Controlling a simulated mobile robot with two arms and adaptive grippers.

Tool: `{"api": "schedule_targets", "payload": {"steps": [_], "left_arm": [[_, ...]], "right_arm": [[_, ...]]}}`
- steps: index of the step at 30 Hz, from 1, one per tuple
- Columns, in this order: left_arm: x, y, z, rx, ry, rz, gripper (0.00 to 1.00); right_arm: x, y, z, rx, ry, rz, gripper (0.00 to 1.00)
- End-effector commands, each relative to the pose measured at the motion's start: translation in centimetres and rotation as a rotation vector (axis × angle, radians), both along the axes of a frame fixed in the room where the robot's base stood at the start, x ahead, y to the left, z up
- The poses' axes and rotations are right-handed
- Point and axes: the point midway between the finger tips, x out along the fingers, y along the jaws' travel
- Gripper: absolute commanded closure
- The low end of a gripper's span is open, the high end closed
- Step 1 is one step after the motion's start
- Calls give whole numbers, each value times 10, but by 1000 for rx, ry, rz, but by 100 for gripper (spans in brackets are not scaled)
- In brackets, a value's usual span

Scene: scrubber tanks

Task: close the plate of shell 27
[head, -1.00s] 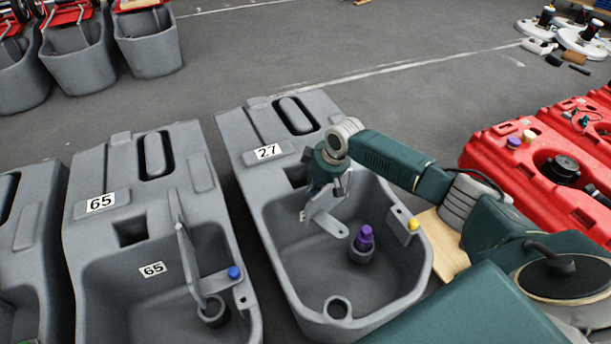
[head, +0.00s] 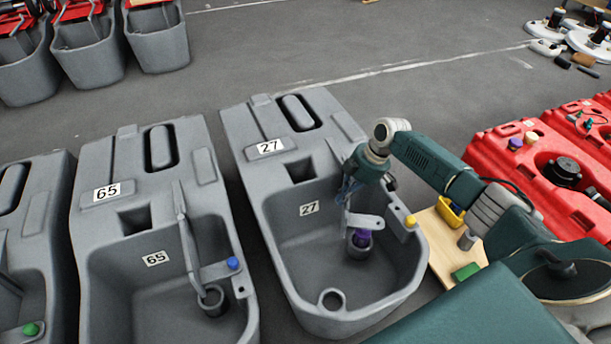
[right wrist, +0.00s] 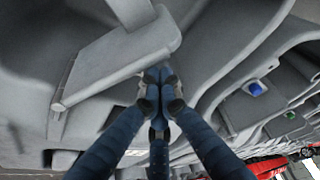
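Shell 27 (head: 237,172) is a grey open tank with its number on the top and on the inner wall. Its grey plate (head: 346,219) stands in the basin, with a holed tab reaching over the purple plug (head: 362,238). A yellow knob (head: 410,221) is on the right rim. My right gripper (head: 347,190) is over the basin beside the plate, partly blocking it. In the right wrist view its fingertips (right wrist: 160,84) are together, close against a broad grey slab, seemingly the plate (right wrist: 115,60); contact is unclear. My left gripper is not in view.
Shell 65 (head: 92,222), with a blue knob (head: 233,263) and an upright plate (head: 187,250), stands to the left. A wooden board (head: 440,255) with a yellow bin (head: 450,212) and green block (head: 466,271) is to the right, beside red tanks (head: 480,160).

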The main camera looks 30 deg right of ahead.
Motion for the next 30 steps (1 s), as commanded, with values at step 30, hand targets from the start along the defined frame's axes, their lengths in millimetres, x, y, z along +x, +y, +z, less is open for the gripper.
{"api": "schedule_targets", "payload": {"steps": [30], "left_arm": [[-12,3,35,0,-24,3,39]], "right_arm": [[-33,-76,0,-2,-1,241,100]]}}
